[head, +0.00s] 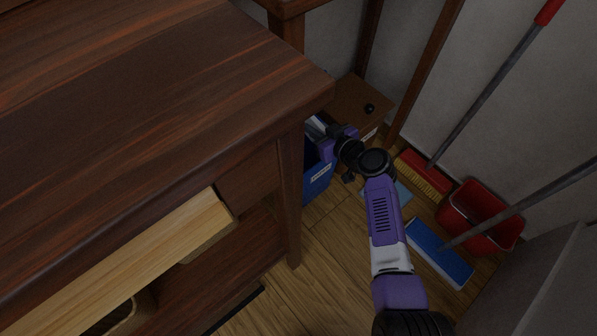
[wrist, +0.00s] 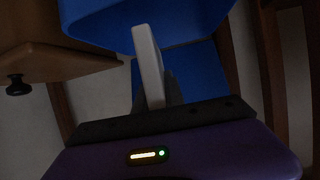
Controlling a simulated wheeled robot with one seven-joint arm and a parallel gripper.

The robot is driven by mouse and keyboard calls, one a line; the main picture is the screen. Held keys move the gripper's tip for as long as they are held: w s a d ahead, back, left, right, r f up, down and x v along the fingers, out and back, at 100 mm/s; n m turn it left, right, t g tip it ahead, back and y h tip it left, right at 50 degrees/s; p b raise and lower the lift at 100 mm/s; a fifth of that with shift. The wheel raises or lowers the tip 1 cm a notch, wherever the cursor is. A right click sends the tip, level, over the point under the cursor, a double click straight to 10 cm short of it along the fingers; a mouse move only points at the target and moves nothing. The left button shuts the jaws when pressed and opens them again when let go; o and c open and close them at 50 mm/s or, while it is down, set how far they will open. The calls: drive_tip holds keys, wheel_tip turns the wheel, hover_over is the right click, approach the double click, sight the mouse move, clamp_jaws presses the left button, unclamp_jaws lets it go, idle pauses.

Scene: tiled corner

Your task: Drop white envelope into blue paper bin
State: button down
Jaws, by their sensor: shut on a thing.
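The blue paper bin (head: 318,182) stands on the floor beside the dark wooden desk, with a pale label on its side. The desk hides part of it. In the wrist view its blue wall (wrist: 195,72) fills the upper middle. My gripper (head: 326,140) is at the bin's top, partly hidden by my own wrist. In the wrist view it is shut on a pale, narrow slab, seen nearly edge-on, which I take as the white envelope (wrist: 148,58). A pale patch (head: 316,124) shows at the bin's mouth in the head view; I cannot tell whether it is the envelope.
The dark desk (head: 150,90) fills the left, its corner close to my gripper. A small wooden cabinet (head: 352,98) with a black knob stands behind the bin. A broom (head: 424,174), a blue-headed brush (head: 440,254) and a red bucket (head: 470,208) are at the right.

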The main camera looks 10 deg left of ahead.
drive_tip(key=shift+w+a+f+n+g+b, duration=0.15)
drive_tip(key=shift+w+a+n+g+b, duration=0.15)
drive_tip(key=shift+w+a+b, duration=0.5)
drive_tip(key=shift+w+a+f, duration=0.15)
drive_tip(key=shift+a, duration=0.05)
drive_tip(key=shift+f+b, duration=1.7)
drive_tip(key=shift+f, duration=1.05)
drive_tip(key=c, duration=1.3)
unclamp_jaws()
drive_tip(key=shift+c, duration=0.2)
